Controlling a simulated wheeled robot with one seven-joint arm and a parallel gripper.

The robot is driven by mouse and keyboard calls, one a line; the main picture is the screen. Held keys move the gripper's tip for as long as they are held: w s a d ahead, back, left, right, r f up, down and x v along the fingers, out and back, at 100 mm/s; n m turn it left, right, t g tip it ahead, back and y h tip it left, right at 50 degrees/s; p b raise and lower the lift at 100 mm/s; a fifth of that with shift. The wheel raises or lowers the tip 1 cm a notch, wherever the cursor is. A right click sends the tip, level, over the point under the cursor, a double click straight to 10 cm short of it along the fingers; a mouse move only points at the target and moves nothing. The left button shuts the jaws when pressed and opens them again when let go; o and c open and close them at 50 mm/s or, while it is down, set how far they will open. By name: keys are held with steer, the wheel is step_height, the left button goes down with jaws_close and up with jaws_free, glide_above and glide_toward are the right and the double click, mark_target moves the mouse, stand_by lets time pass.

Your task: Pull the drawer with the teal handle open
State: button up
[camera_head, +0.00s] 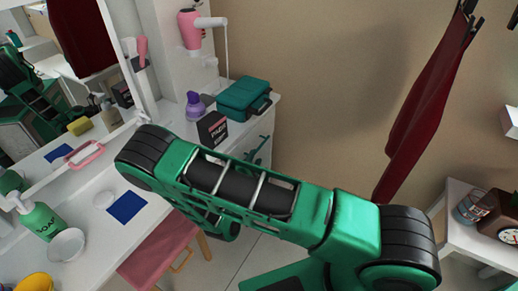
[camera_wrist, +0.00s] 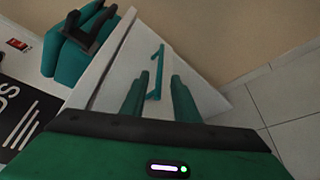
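The teal handle (camera_wrist: 158,72) is a thin bar on the white drawer front (camera_wrist: 130,65) in the wrist view. My gripper (camera_wrist: 160,77) shows there as two green fingers, spread apart with clear gaps. The handle appears between the fingers, nearer the left one, and touches neither as far as I can see. How deep the fingertips reach around it is hard to tell. The drawer looks shut. In the head view, my arm covers much of the drawer front, and small teal parts show by the cabinet's right side, too small to tell apart.
A teal case (camera_head: 243,97), a black box (camera_head: 212,131) and a purple bottle (camera_head: 195,105) stand on the white top above the drawer. A pink stool (camera_head: 160,252) is below the counter. Tiled floor (camera_wrist: 285,105) lies open to the right in the wrist view.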

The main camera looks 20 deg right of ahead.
mark_target(259, 149)
steer(key=x, duration=0.9)
steer(key=shift+w+d+f, duration=0.1)
steer(key=shift+w+d, duration=0.05)
steer(key=shift+d, duration=0.05)
steer(key=shift+c, duration=0.7)
jaws_close()
